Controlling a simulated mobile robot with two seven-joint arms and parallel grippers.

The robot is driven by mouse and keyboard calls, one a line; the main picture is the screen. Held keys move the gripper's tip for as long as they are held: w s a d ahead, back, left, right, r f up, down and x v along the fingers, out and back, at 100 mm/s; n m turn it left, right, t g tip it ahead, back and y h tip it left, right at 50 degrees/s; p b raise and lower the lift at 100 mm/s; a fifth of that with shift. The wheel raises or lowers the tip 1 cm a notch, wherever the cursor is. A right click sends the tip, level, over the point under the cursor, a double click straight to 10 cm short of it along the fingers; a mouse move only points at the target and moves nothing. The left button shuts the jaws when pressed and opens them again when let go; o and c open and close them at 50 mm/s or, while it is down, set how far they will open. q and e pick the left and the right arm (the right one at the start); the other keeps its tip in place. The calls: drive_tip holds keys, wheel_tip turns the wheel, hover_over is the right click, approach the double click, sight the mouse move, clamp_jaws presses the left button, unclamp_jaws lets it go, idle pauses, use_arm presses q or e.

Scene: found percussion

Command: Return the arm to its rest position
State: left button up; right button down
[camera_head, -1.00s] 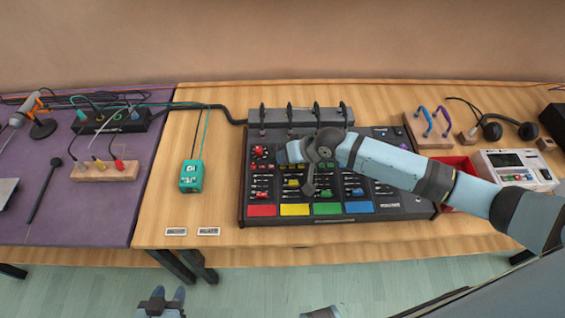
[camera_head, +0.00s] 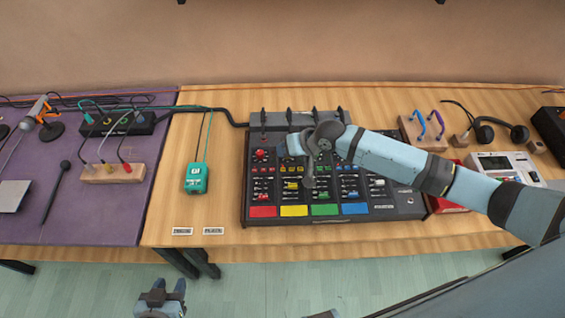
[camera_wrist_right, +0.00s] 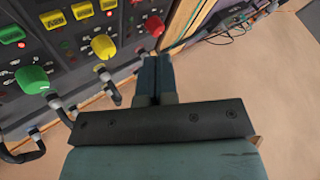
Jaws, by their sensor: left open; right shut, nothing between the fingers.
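My right arm (camera_head: 395,158) reaches in from the right over the black mixer (camera_head: 410,207). My right gripper (camera_head: 282,147) is above the mixer's upper left part, mostly hidden by its own wrist in the head view. In the right wrist view its fingers (camera_wrist_right: 155,80) are shut together with nothing between them. Beside them are a red knob (camera_wrist_right: 154,26), a yellow knob (camera_wrist_right: 104,46) and a green knob (camera_wrist_right: 32,80). I cannot tell whether the fingertips touch the mixer. My left gripper (camera_head: 166,288) is open and empty at the bottom, in front of the table edge.
A teal box (camera_head: 196,179) lies on the wooden table left of the mixer. Headphones (camera_head: 485,134) and a white device (camera_head: 497,162) are at right. A purple mat (camera_head: 105,215) covers the left side.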

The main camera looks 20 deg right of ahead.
drive_tip(key=shift+r, duration=0.5)
